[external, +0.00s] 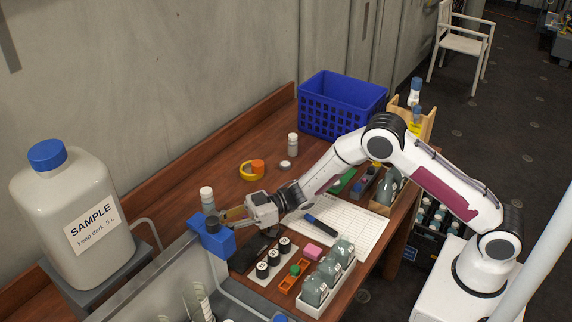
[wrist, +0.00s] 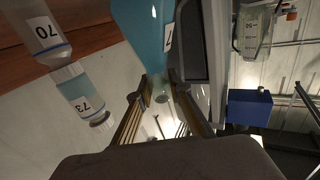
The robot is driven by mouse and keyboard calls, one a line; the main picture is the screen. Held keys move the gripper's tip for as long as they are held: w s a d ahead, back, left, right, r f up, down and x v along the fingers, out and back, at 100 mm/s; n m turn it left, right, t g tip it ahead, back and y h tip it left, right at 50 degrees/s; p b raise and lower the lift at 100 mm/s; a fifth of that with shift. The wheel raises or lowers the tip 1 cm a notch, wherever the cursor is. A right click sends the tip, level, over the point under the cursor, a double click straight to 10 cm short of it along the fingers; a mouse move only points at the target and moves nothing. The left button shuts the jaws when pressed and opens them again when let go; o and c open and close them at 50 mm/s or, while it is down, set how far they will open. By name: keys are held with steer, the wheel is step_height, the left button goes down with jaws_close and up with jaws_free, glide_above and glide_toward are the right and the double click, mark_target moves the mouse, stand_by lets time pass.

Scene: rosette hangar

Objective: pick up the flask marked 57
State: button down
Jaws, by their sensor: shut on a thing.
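My gripper (wrist: 160,82) is shut on the narrow neck of a teal flask (wrist: 140,30) in the wrist view. The flask's label is seen edge-on; a 7 shows, but the full number cannot be read. In the external view, my gripper (external: 236,213) is at the left end of the table, beside a blue block (external: 218,242). The held flask cannot be made out clearly there.
Bottles marked 70 (wrist: 42,30) and 73 (wrist: 80,92) are left in the wrist view. A large SAMPLE jug (external: 75,215) stands left.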

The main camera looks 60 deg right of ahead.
steer(key=shift+r, duration=3.55)
steer(key=shift+r, duration=0.15)
